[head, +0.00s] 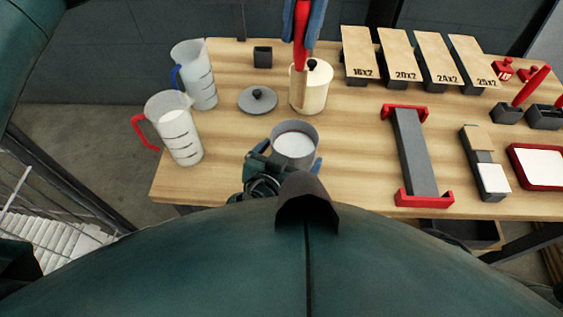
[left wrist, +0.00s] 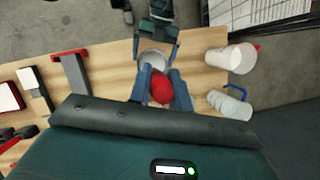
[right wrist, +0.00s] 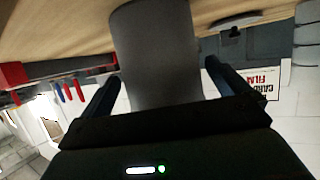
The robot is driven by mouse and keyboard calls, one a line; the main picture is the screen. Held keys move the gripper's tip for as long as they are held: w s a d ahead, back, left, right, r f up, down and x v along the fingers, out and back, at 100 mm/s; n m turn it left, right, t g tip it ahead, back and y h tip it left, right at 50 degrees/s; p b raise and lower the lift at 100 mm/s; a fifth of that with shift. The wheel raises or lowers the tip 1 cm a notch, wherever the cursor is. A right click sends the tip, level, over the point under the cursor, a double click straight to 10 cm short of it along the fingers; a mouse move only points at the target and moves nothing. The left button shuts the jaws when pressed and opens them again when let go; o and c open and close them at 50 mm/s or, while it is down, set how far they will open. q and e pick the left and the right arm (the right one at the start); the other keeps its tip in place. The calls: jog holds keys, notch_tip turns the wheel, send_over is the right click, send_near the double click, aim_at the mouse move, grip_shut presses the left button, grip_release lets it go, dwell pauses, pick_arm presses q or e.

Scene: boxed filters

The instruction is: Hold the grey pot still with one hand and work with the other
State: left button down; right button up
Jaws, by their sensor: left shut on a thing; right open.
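The grey pot (head: 313,150), with white contents, stands near the table's front edge. My right gripper (head: 286,166) is open, with its fingers on either side of the pot. In the right wrist view the pot (right wrist: 155,55) fills the space between the fingers, and gaps show beside it. My left gripper (head: 303,30) is shut on a red-handled tool (head: 301,45), held upright above the table behind the pot. Its tan lower part shows in front of a cream canister (head: 316,92). In the left wrist view the red handle (left wrist: 160,88) hides part of the pot (left wrist: 152,56).
A grey lid (head: 258,101) with a black knob lies left of the canister. Two measuring jugs, one red-handled (head: 176,130) and one blue-handled (head: 200,80), stand at the left. A grey bar with red ends (head: 412,150) lies to the right. Labelled boards (head: 398,55) line the back.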

jog(key=shift+x, duration=0.8)
jog(key=shift+c, duration=0.3)
jog(key=c, duration=1.2)
pick_arm(q)
notch_tip(320, 180, down, 19)
jog(key=s+a+h, duration=0.1)
jog(key=a, duration=0.1)
jog(key=shift+s+r+t+h, duration=0.2)
jog(key=shift+t+h, duration=0.1)
jog(key=shift+t, duration=0.1)
